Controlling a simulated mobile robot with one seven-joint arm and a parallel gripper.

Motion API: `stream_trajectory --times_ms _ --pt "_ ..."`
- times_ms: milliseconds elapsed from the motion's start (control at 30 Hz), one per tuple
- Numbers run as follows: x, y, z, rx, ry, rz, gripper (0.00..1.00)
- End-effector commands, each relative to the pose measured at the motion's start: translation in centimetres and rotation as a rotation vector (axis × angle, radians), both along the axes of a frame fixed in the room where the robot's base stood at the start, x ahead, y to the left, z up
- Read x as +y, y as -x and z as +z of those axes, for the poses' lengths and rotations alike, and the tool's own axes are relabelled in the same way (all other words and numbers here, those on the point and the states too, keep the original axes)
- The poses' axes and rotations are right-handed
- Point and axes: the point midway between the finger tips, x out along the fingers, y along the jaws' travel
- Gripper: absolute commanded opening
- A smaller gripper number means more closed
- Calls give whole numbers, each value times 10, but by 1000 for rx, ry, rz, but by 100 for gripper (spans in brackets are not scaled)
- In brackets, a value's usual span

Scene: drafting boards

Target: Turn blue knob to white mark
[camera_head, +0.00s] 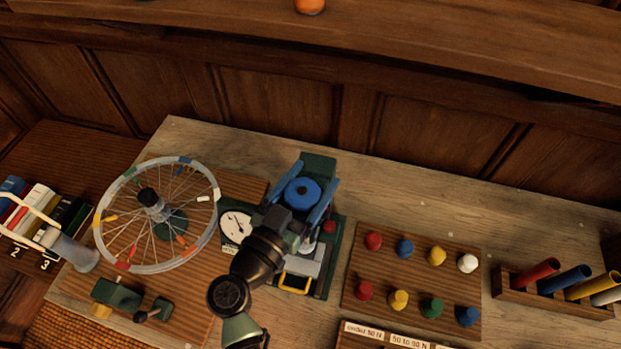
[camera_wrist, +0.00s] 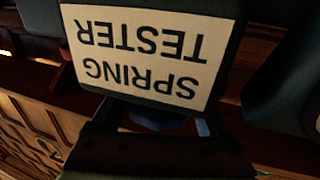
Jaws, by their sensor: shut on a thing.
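The blue knob (camera_head: 301,190) is a round blue disc with a darker centre, on the upper part of the green spring tester (camera_head: 319,166). My gripper (camera_head: 312,180) reaches it from the front, with one blue finger along each side, shut on the knob. In the wrist view, a dim blue patch of the knob (camera_wrist: 160,118) shows between the fingers, below the tester's upside-down "SPRING TESTER" label (camera_wrist: 140,50). I cannot make out a white mark by the knob in either view. My wrist hides part of the tester's front.
A spoked wheel (camera_head: 101,222) with coloured tags and a white dial gauge (camera_head: 237,226) stand left of the tester. A wooden board of coloured pegs (camera_head: 403,272) and a rack of coloured tubes (camera_head: 505,285) lie to the right. The bench's back right is mostly clear.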

Motion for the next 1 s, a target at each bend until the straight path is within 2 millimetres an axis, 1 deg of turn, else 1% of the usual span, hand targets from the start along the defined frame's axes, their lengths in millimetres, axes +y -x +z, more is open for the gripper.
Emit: stream_trajectory --times_ms 267,433,700,1000 --pt "1 0 3 4 1 70 22" --pt "3 -1 4 6 1 182 22" --pt "8 -3 -1 2 0 368 22" --pt "11 -4 -3 1 1 483 22"
